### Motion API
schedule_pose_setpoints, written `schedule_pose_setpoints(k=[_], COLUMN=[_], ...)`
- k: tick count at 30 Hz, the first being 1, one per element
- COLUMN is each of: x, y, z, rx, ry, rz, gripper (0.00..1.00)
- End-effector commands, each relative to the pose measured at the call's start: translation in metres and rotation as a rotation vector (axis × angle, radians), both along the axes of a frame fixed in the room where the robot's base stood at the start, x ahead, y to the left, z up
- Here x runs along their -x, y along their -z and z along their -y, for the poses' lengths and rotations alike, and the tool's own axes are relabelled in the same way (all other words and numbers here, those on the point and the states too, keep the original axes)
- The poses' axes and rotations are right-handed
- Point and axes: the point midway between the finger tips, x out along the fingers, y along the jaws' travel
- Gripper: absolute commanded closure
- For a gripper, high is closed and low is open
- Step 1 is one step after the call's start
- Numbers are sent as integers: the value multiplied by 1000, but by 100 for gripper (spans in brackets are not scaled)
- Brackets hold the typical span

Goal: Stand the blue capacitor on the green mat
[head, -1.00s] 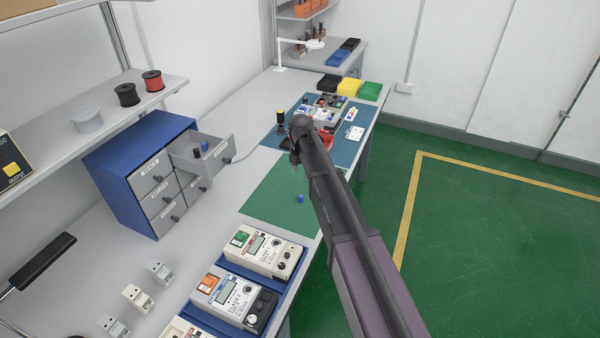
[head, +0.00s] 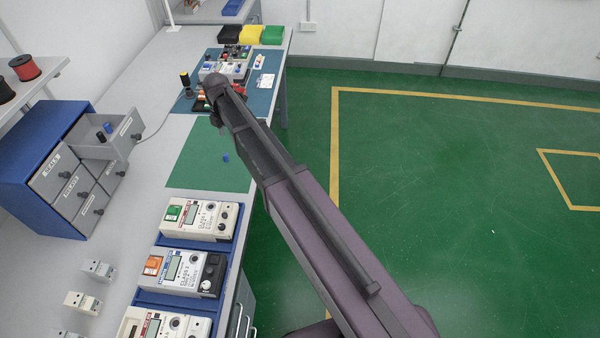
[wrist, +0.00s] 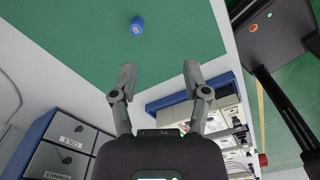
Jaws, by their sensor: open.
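A small blue capacitor (head: 226,158) is on the green mat (head: 200,165), towards its right part. In the wrist view the same capacitor (wrist: 137,28) is near the top, ahead of the fingertips and apart from them. It is too small to be sure whether it stands or lies. My gripper (wrist: 159,75) is open, with nothing between its fingers. In the head view the arm reaches over the right side of the mat, and the gripper's end (head: 216,117) is small and partly hidden by the arm.
A blue drawer cabinet (head: 28,152) stands left, its open top drawer (head: 88,150) holding another blue part (head: 108,128) and a dark one. Meters in blue trays (head: 172,243) line the near bench. A darker mat (head: 262,100) with a crowded board lies beyond the green mat.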

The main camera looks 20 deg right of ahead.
Motion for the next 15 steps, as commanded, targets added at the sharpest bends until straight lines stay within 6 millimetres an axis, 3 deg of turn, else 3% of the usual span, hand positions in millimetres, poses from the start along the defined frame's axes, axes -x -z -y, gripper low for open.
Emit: schedule_pose_setpoints(k=[15], x=[91], y=[0], z=[93], rx=[1], ry=[880], rz=[1], gripper=[40])
